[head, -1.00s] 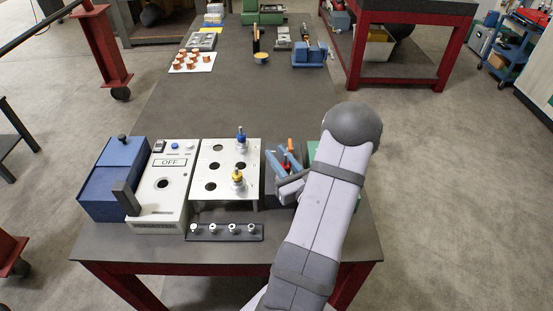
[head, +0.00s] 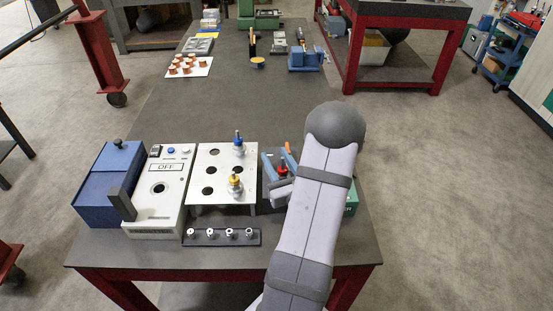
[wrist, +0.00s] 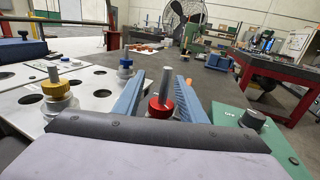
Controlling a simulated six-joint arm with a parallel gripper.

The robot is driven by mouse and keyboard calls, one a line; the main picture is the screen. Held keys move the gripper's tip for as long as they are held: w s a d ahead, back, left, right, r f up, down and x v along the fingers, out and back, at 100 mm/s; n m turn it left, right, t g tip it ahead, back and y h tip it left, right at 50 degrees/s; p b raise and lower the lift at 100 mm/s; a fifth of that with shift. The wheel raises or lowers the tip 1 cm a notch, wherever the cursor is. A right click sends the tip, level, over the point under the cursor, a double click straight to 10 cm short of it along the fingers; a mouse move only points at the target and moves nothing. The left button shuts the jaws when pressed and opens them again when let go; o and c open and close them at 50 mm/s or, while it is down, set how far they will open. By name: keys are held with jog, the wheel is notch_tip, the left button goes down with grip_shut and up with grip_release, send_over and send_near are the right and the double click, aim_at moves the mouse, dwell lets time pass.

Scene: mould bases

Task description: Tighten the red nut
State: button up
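The red nut (wrist: 160,108) sits around an upright grey stud, and what is under it is mostly hidden by my gripper. The red nut (head: 283,170) also shows in the head view, right of the white plate. My gripper (wrist: 161,80) has two light blue fingers, one on each side of the nut, with a gap on both sides. In the head view, my gripper (head: 278,157) is low over the table, its fingers around the nut without visible contact. It is open and holds nothing.
The white holed plate (head: 222,160) bears a blue nut (head: 238,144) and a yellow nut (head: 235,180) on fittings. A grey box marked OFF (head: 158,205), a blue box (head: 105,190) and a rack of small fittings (head: 210,237) stand left and in front. A green case (wrist: 262,125) stands close on the right.

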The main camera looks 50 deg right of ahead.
aim_at(287, 172)
jog(key=shift+s+n+y, duration=0.1)
jog(key=shift+n+y, duration=0.2)
jog(key=shift+y, duration=0.1)
